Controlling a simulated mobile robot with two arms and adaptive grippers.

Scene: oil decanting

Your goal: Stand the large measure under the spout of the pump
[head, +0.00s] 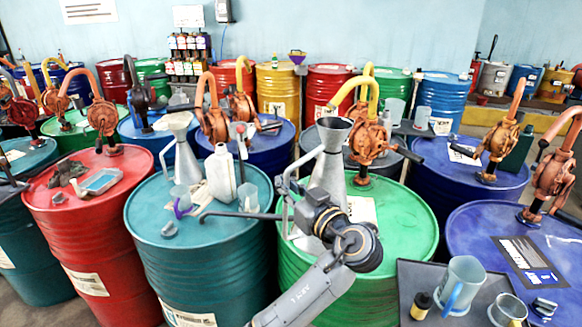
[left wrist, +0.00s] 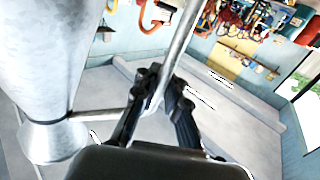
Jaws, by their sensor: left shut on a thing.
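The large measure (head: 328,172) is a grey metal can with a flared mouth, narrow neck and wide lower body. It appears upright over the near green drum (head: 400,222); my arm hides part of its base, so contact with the lid is unclear. My left gripper (head: 288,188) is shut on its side handle, left of the body. In the left wrist view, the measure (left wrist: 60,60) fills the left side and the fingers (left wrist: 160,92) close on the handle rod. The rusty pump (head: 368,138) has a yellow spout (head: 345,90), whose end appears just above the measure's mouth. Exact depth alignment is unclear.
A teal drum (head: 150,225) at left carries a smaller metal measure (head: 182,145), a white bottle (head: 221,172) and cups. A dark tray (head: 415,275) at lower right holds a clear jug (head: 461,283). Other drums with pumps crowd around.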

